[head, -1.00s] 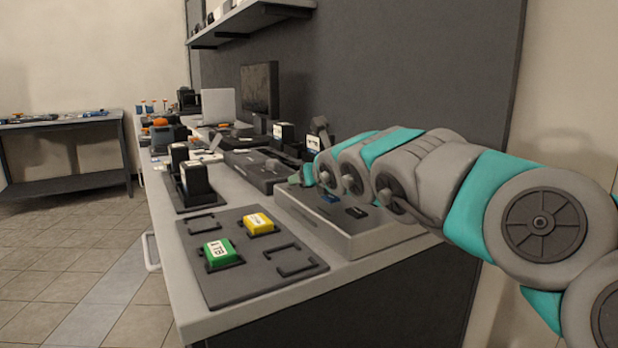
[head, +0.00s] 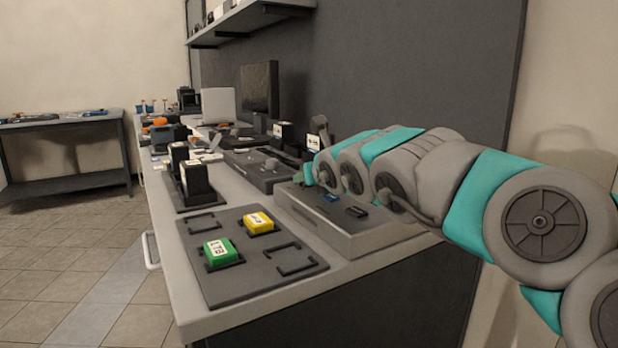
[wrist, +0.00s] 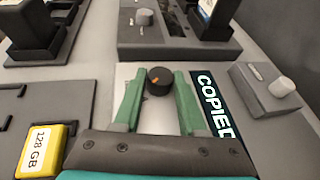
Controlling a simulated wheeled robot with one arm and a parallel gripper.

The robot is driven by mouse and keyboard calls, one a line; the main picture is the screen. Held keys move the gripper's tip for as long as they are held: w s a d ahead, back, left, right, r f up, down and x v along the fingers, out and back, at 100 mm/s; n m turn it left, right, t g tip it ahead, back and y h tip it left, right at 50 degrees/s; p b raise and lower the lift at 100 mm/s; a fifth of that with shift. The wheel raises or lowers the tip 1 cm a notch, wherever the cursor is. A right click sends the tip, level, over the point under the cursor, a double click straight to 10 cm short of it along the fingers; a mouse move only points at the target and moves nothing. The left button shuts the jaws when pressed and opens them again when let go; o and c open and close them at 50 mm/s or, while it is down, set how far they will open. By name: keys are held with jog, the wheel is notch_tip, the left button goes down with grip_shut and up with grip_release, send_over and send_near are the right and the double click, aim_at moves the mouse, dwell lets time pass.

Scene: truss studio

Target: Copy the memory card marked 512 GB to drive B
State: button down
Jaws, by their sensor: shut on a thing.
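My gripper (wrist: 157,100) is shut on a black round knob (wrist: 160,82) with an orange mark, its green fingers on either side. In the head view my gripper (head: 308,176) is small and partly hidden by my arm. The knob is on a light grey box (head: 335,232), beside a dark screen (wrist: 214,105) reading COPIED. A yellow card (wrist: 40,150) reads 128 GB; it also sits on the dark mat in the head view (head: 258,222). A green card (head: 219,252) beside it appears to read 1 TB. I see no readable 512 GB or drive B marking.
The dark mat (head: 230,290) has empty bracketed places. Upright black holders with white-labelled blocks (head: 194,178) stand behind it. A dark grey unit with a pale knob (wrist: 145,18) stands beyond the box, and a small grey unit (wrist: 265,95) to its right.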

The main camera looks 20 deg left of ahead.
jog(key=shift+b, duration=0.3)
jog(key=h+b, duration=0.1)
jog(key=m+t+b, duration=0.1)
jog(key=m+h+b, duration=0.1)
jog(key=shift+s+a+f+t+h+b, duration=0.15)
jog(key=shift+a+f+t+h+b, duration=0.15)
jog(key=m+h, duration=0.1)
jog(key=m+h+b, duration=0.1)
jog(key=m+t+h+b, duration=0.1)
jog(key=shift+a+r, duration=0.15)
jog(key=shift+a, duration=0.1)
jog(key=m+h, duration=0.1)
jog(key=h, duration=0.1)
jog(key=m+h, duration=0.1)
jog(key=m, duration=0.1)
jog(key=shift+a+r+h, duration=0.15)
jog(key=shift+r+h, duration=0.05)
jog(key=shift+h, duration=0.2)
jog(key=shift+a+m+h+p, duration=0.1)
jog(key=shift+m+h+p, duration=0.2)
jog(key=shift+m+h, duration=0.7)
jog(key=shift+m+g+h+p, duration=0.5)
jog(key=shift+m+h+p, duration=0.45)
jog(key=shift+h, duration=0.25)
jog(key=shift+c, duration=2.4)
grip_release()
